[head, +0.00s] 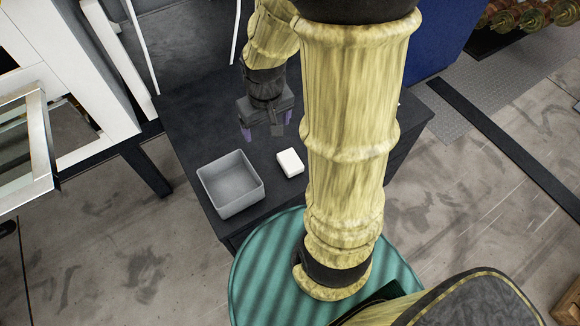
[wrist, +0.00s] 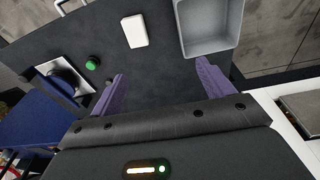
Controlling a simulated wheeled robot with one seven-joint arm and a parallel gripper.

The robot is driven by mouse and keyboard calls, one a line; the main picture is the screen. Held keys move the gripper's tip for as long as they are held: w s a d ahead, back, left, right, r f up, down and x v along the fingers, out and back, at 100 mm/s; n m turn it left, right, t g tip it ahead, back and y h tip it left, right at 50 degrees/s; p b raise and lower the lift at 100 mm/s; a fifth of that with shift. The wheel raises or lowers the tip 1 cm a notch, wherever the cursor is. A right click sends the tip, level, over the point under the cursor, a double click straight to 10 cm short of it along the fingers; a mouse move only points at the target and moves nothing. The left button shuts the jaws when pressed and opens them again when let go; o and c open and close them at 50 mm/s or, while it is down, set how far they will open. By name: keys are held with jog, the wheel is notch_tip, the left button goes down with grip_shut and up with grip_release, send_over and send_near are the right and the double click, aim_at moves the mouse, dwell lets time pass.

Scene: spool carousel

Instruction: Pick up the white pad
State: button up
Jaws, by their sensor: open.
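The white pad (head: 290,162) is a small white block lying flat on the dark table, just right of the grey bin in the head view. In the wrist view the white pad (wrist: 135,30) lies beyond the fingertips, near the top. My gripper (head: 262,132) is above the table, behind the pad in the head view, apart from it. In the wrist view my gripper (wrist: 160,75) has its two purple fingers spread wide with nothing between them.
An empty grey open bin (head: 230,184) stands on the dark table (head: 190,120) beside the pad; it also shows in the wrist view (wrist: 209,50). A green button (wrist: 92,64) and a silver-framed opening (wrist: 62,75) are left of the fingers. Bare table surrounds the pad.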

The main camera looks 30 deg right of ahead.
jog(key=w+d+f+g+b, duration=0.1)
jog(key=w+d+f+b, duration=0.2)
jog(key=d+f, duration=0.5)
jog(key=shift+w+f+g+b, duration=0.3)
jog(key=shift+b, duration=0.4)
jog(key=shift+d, duration=0.1)
jog(key=b, duration=0.2)
send_over(290, 158)
notch_tip(290, 158, down, 12)
jog(key=shift+f, duration=0.15)
jog(key=shift+f, duration=0.1)
